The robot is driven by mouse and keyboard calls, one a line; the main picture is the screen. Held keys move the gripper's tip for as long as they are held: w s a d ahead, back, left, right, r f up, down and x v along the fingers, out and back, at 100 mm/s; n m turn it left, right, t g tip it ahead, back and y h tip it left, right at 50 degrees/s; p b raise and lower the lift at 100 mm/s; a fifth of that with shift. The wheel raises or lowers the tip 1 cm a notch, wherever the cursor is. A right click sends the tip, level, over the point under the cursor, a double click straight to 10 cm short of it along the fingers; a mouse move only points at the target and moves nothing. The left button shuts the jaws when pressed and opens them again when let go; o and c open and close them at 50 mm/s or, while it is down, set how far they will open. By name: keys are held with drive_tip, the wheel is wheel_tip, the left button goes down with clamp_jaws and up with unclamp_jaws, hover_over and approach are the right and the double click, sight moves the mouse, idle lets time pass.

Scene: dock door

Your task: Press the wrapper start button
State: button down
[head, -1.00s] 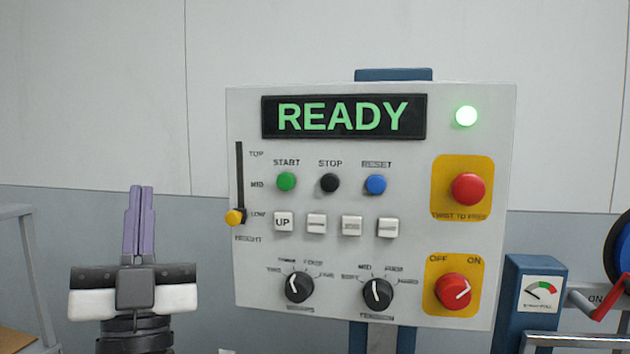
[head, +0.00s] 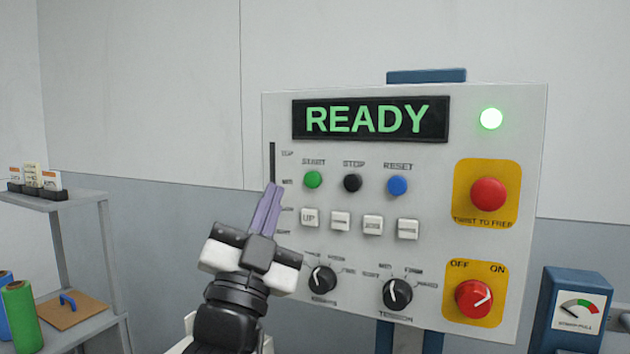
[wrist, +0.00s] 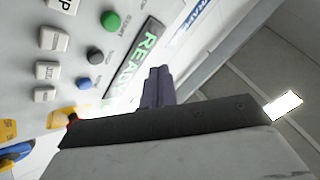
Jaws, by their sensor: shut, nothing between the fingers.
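The control panel (head: 455,235) is pale grey, with a display (head: 370,119) reading READY in green. The green start button (head: 313,180) sits under the START label, left of the black stop button (head: 353,183) and the blue reset button (head: 397,185). My gripper (head: 272,190) is shut and empty, its purple fingers pointing up in front of the panel's left edge, left of and slightly below the start button in the head view. The fingers cover part of the height slider. In the wrist view the start button (wrist: 110,21) is left of my fingertips (wrist: 158,70), apart from them.
A red stop knob (head: 488,194) and a red OFF/ON switch (head: 474,298) are on the panel's right. White keys (head: 340,222) and black dials (head: 397,294) lie below the buttons. A grey shelf (head: 75,205) stands at left; a blue gauge box (head: 575,312) is at lower right.

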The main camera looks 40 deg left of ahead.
sight(310, 173)
drive_tip(key=shift+w+a+p, duration=0.25)
drive_tip(key=shift+w+a, duration=0.1)
drive_tip(key=shift+w, duration=1.1)
drive_tip(key=shift+w+a+p, duration=0.25)
drive_tip(key=shift+w+a, duration=0.05)
drive_tip(key=shift+w, duration=1.1)
drive_tip(key=shift+w+a+p, duration=0.25)
drive_tip(key=shift+w+a, duration=0.1)
drive_tip(key=shift+w, duration=1.1)
drive_tip(key=shift+w+a+b, duration=0.15)
drive_tip(key=shift+w+b, duration=0.15)
drive_tip(key=shift+w, duration=0.1)
drive_tip(key=shift+w+a, duration=0.1)
drive_tip(key=shift+w, duration=0.4)
drive_tip(key=shift+s, duration=0.1)
drive_tip(key=shift+s+d+b, duration=0.2)
drive_tip(key=shift+s+b, duration=0.35)
drive_tip(key=shift+s, duration=0.25)
drive_tip(key=shift+s, duration=0.1)
